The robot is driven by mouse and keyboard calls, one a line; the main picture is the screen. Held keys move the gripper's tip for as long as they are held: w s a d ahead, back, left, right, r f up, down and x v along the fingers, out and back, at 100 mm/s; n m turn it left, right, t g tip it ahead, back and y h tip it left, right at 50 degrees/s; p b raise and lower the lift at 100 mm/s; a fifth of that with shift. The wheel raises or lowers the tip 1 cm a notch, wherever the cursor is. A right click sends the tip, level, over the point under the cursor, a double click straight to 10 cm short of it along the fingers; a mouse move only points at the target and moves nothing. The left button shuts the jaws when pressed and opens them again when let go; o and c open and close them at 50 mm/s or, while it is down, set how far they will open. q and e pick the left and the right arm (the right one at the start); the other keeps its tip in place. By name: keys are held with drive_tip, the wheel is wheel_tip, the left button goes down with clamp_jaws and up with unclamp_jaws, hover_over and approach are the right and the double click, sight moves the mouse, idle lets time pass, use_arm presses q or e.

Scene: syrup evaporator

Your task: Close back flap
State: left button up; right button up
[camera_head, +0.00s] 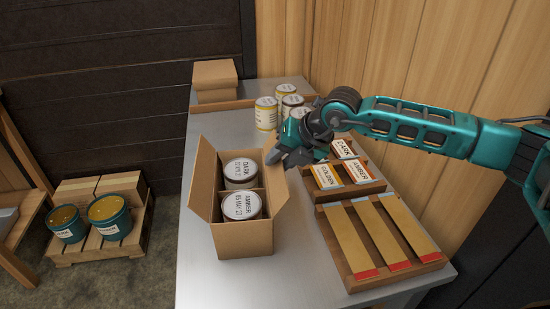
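An open cardboard box (243,240) stands on the metal table. Inside it are two labelled cans, a DARK can (240,170) at the back and an AMBER can (242,205) in front, with a divider between them. The left flap (204,183) stands up and leans outward. The right flap (273,190) also stands up, leaning out to the right. The back flap's position is hard to make out behind the DARK can. My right gripper (280,158) hangs beside the box's back right corner, fingers pointing left and down; I see nothing held, and the finger gap is unclear. My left gripper is out of view.
Several cans (266,115) stand behind my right gripper. Stacked cardboard (214,76) lies at the table's back left. Label holders (343,176) and a wooden tray with strips (370,240) are at the right. The table left of the box is narrow.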

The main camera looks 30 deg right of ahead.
drive_tip(key=shift+w+a+f, duration=0.15)
drive_tip(key=shift+w+f, duration=0.05)
drive_tip(key=shift+f, duration=0.2)
clamp_jaws()
